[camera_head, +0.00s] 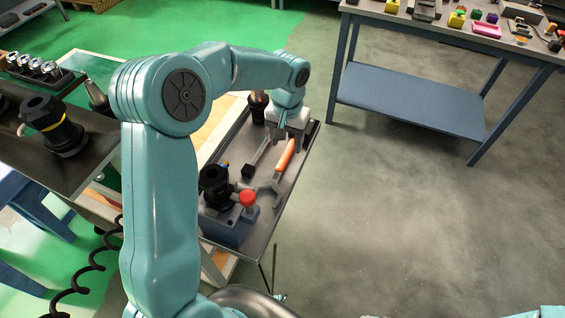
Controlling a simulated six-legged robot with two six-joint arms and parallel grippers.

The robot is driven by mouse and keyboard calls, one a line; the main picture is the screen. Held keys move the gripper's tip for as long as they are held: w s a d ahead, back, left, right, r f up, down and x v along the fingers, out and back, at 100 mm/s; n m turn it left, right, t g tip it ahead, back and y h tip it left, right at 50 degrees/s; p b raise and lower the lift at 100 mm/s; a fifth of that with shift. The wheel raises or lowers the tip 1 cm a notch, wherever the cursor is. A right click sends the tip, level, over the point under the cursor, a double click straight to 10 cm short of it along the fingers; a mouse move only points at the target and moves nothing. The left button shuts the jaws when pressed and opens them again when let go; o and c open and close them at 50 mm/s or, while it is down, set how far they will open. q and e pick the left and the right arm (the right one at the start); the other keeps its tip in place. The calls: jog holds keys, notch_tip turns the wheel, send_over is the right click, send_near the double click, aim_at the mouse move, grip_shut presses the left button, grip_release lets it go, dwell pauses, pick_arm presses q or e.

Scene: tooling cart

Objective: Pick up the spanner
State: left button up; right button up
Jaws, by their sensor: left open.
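The spanner (284,158) lies on the cart's grey tray (262,222), with an orange handle and a grey jaw end pointing toward the front left. My left gripper (283,137) is open, over the far part of the tray, just above the far end of the orange handle. No contact between the fingers and the spanner can be made out. My right gripper is out of the picture.
Left of the spanner lies a black-ended tool (249,168). In front stands a blue block with a black holder (215,186) and a red knob (247,198). A dark tool holder (258,104) stands behind. A blue-shelved table (410,101) is at the back right; floor between is clear.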

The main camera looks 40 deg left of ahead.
aim_at(285, 156)
pick_arm(q)
jog(key=shift+s+f, duration=0.15)
jog(key=shift+f, duration=0.1)
jog(key=f, duration=0.4)
jog(key=shift+a+f+p, duration=0.1)
jog(key=shift+a+p, duration=0.1)
jog(key=shift+p, duration=0.15)
jog(key=shift+f, duration=0.45)
jog(key=shift+r, duration=0.1)
grip_shut()
